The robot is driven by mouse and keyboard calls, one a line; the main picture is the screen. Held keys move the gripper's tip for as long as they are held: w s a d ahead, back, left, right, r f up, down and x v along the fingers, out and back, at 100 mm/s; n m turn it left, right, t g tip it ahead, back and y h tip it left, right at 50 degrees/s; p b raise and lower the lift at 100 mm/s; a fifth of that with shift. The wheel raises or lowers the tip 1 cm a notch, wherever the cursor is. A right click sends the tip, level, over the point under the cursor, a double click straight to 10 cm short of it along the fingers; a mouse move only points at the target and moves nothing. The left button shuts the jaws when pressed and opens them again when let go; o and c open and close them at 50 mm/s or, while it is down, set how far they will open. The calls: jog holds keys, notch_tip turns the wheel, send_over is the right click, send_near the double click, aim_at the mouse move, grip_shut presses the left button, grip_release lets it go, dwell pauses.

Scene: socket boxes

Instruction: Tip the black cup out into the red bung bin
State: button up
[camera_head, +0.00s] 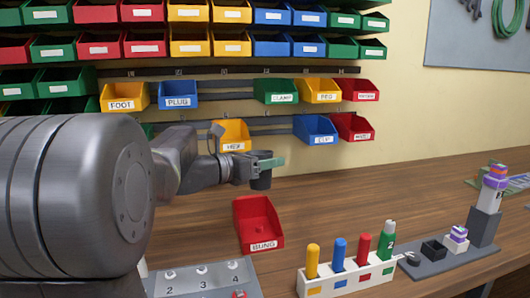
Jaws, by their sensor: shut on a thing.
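My gripper (262,165) is shut on the black cup (262,182), holding it up above the wooden bench. The cup looks roughly upright; its inside and contents cannot be seen. The red bin labelled BUNG (263,242) sits on the bench, open side up. It is below the cup in the picture, nearer to the camera, and apart from it.
A white rack (345,281) with coloured-handled tools stands front right of the bin. A numbered grey board (205,280) lies front left. A grey base (455,258) carries blocks at right. Labelled bins, such as HEX (233,146), hang behind. Bench between is clear.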

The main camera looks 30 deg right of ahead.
aim_at(267, 186)
jog(key=shift+s+a+f+n+g+y+p, duration=0.2)
jog(key=shift+f+n+p, duration=0.35)
jog(key=shift+f+p, duration=0.4)
jog(key=shift+s+d+f+n+g+y+p, duration=0.1)
jog(key=shift+s+f+n+y+p, duration=0.35)
jog(key=shift+p, duration=0.7)
jog(key=shift+a+f+n+g+y+p, duration=0.15)
jog(key=shift+f+n+p, duration=0.45)
jog(key=shift+f+p, duration=0.5)
jog(key=shift+p, duration=0.35)
jog(key=shift+s+f+n+p, duration=0.1)
jog(key=shift+f+n+p, duration=0.2)
jog(key=shift+n+p, duration=0.35)
jog(key=shift+f+g+y+p, duration=0.25)
jog(key=shift+f+y+p, duration=0.05)
jog(key=shift+p, duration=0.35)
jog(key=shift+s+a+f+n+g+y+p, duration=0.15)
jog(key=shift+f+n+p, duration=0.4)
jog(key=shift+p, duration=0.6)
jog(key=shift+s+f+n+g+y+p, duration=0.25)
jog(key=shift+f+n+p, duration=0.2)
jog(key=shift+p, duration=0.65)
jog(key=shift+s+a+f+n+g+y+p, duration=0.15)
jog(key=shift+f+n+p, duration=0.4)
jog(key=shift+p, duration=0.6)
jog(key=shift+f+n+g+p, duration=0.25)
jog(key=shift+f+n+p, duration=0.2)
jog(key=shift+p, duration=0.65)
